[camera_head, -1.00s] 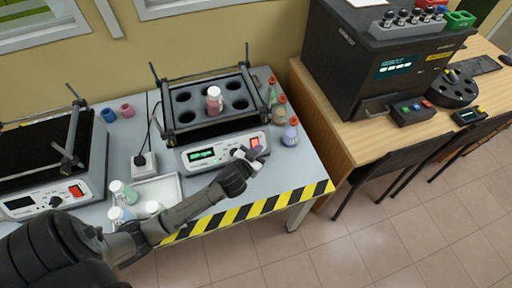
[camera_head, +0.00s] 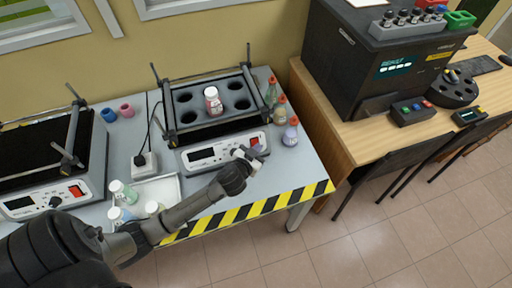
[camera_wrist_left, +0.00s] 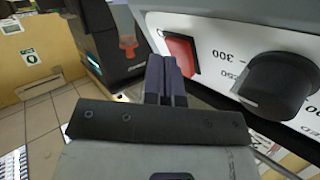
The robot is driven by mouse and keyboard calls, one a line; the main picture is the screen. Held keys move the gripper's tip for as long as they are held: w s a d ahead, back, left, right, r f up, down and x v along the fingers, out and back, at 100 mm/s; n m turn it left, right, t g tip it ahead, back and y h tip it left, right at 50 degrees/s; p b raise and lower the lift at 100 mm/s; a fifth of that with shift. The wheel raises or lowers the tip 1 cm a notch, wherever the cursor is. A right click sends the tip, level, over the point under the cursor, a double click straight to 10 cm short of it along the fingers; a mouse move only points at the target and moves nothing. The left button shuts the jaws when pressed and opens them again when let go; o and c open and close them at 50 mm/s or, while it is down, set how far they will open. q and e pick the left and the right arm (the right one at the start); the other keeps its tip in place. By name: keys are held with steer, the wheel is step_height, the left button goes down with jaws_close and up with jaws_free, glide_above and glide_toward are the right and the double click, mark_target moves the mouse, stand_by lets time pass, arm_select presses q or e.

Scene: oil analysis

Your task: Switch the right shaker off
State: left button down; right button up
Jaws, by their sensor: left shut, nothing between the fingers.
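The right shaker (camera_head: 190,155) stands on the grey bench, with its black tray (camera_head: 243,122) of round holes on top. A bottle with a red-pink label (camera_head: 213,101) sits in that tray. The shaker's small display (camera_head: 201,154) is dark. In the left wrist view its red switch (camera_wrist_left: 182,55) and black knob (camera_wrist_left: 279,85) show on the white front panel. My left gripper (camera_head: 257,150) is shut and empty at the right end of this panel. Its fingertips (camera_wrist_left: 166,68) are right beside the red switch; I cannot tell whether they touch it. My right gripper is not in view.
The left shaker (camera_head: 45,197) stands at the left. Several small bottles (camera_head: 290,133) stand right of the right shaker. A wooden table with a black machine (camera_head: 365,75) is further right.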

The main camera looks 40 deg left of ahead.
arm_select(q)
steer(key=shift+s+d+r+p, duration=0.3)
steer(key=shift+d+r+p, duration=0.1)
steer(key=shift+d+p, duration=0.2)
steer(key=shift+s+d+r+p, duration=0.3)
steer(key=shift+d+r+p, duration=0.2)
steer(key=shift+d, duration=0.1)
steer(key=shift+s+d+r+p, duration=0.3)
steer(key=shift+d+r+p, duration=0.15)
steer(key=shift+d, duration=0.15)
steer(key=shift+s+d+r+p, duration=0.3)
steer(key=shift+d+r+p, duration=0.2)
steer(key=shift+d, duration=0.1)
